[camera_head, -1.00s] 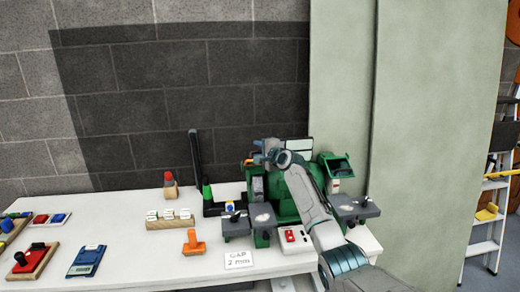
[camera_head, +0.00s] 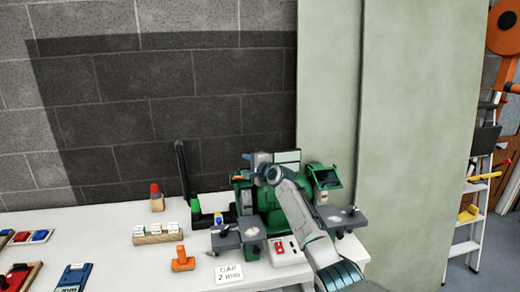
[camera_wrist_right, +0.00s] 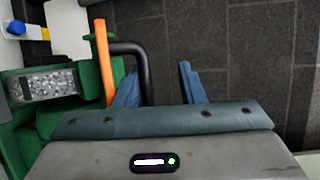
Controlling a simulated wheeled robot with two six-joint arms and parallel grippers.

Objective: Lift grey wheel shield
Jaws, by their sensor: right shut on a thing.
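The green bench grinder (camera_head: 271,222) stands on the white table. My right gripper (camera_head: 256,168) is at the upper left of the grinder, over its left wheel housing. It is shut on a part there, by its place the grey wheel shield, whose outline is mostly hidden by my gripper and wrist. In the right wrist view the fingers (camera_wrist_right: 160,85) stand apart, and what lies between them is hard to make out. An orange strip (camera_wrist_right: 103,60) and a bent black tube (camera_wrist_right: 130,48) show beside the left finger. A green-framed shield (camera_head: 325,178) is on the grinder's right side. My left gripper is out of view.
A black post (camera_head: 186,168) stands left of the grinder. A red-capped bottle (camera_head: 157,200), a wooden block with white pieces (camera_head: 154,238), an orange stand (camera_head: 182,261) and a gap card (camera_head: 229,273) are on the table. A pale green panel (camera_head: 420,130) rises behind at right.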

